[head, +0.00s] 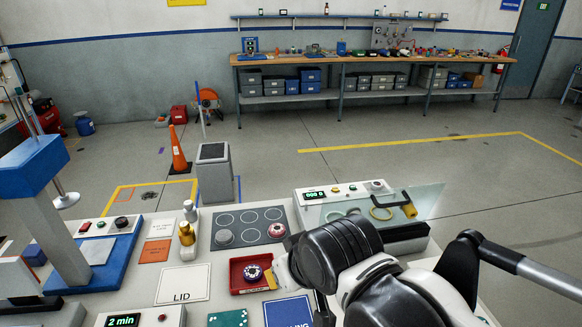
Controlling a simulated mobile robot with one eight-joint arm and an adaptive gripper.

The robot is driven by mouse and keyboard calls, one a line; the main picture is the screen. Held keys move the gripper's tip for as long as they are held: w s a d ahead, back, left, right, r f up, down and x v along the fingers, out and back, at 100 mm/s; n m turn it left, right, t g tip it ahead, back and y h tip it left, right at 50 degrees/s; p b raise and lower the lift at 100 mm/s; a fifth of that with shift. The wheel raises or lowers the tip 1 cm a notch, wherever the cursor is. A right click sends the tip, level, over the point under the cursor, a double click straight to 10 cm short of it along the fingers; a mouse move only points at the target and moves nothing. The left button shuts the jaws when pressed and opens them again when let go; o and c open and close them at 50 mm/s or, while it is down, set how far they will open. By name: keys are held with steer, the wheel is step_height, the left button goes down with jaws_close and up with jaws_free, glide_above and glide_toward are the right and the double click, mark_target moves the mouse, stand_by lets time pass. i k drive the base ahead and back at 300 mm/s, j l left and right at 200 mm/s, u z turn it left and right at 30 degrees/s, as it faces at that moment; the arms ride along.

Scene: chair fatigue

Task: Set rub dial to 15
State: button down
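I cannot tell which control is the rub dial. A box with a green "2 min" display (123,321) and a small red button is cut off at the bottom left. A back instrument (340,192) has a green numeric display and a dark knob (377,185). A blue-based machine (100,250) at the left carries red and green buttons and a dark knob (121,222). My gripper (282,276) is low over the bench, at the right side of the red tray. My arm hides most of it, so its opening is unclear.
A LID card (183,284) lies to the left. A clear tilted panel (425,200) stands behind my arm.

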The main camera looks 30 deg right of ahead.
mark_target(376, 186)
steer(key=z, duration=1.35)
steer(key=l, duration=0.75)
steer(key=k+l, duration=0.15)
steer(key=l, duration=0.65)
steer(key=l+u, duration=0.1)
steer(key=l, duration=0.65)
steer(key=i+l, duration=0.25)
steer(key=i, duration=0.3)
steer(key=i+l, duration=0.3)
steer(key=i, duration=0.2)
steer(key=u, duration=0.05)
